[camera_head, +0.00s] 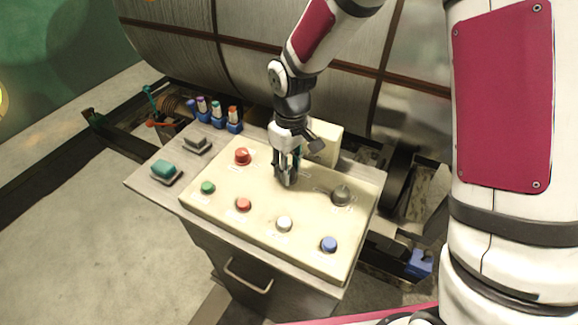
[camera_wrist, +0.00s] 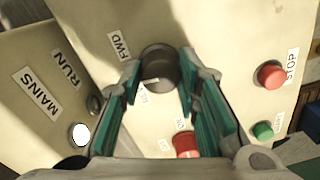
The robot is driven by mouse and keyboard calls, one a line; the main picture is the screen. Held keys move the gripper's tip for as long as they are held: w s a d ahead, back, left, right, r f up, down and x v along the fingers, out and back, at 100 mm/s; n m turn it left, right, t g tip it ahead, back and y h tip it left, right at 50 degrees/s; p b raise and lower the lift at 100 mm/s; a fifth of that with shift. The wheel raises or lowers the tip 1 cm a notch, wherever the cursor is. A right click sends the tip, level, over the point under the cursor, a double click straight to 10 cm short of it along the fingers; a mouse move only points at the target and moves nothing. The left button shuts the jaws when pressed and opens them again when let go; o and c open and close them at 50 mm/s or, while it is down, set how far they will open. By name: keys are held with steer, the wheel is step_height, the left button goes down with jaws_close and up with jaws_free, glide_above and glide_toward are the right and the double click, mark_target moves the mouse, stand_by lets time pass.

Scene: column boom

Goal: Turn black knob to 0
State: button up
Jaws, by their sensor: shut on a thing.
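The black knob (camera_wrist: 160,66) stands on the cream control panel (camera_head: 260,228). It shows in the wrist view as a dark round cap between the fingertips. My gripper (camera_head: 285,181) points down at the back middle of the panel and hides this knob in the head view. In the wrist view my gripper (camera_wrist: 160,72) has its teal-padded fingers on either side of the knob, shut on it. An "FWD" label (camera_wrist: 120,46) lies beside the knob. A pale label below it is partly hidden, and I cannot read the knob's setting.
Another dark round control (camera_head: 341,194) stands on the panel's right. A red mushroom button (camera_head: 242,156) is left of my gripper. Green (camera_head: 208,187), red (camera_head: 243,204), white (camera_head: 284,223) and blue (camera_head: 329,243) buttons line the front. A cream box (camera_head: 326,142) stands close behind.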

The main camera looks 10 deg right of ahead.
mark_target(290, 168)
steer(key=shift+n, duration=0.7)
steer(key=o, duration=1.2)
steer(key=shift+c, duration=0.2)
step_height(290, 168, up, 12)
steer(key=shift+w+d, duration=0.15)
steer(key=shift+w, duration=0.05)
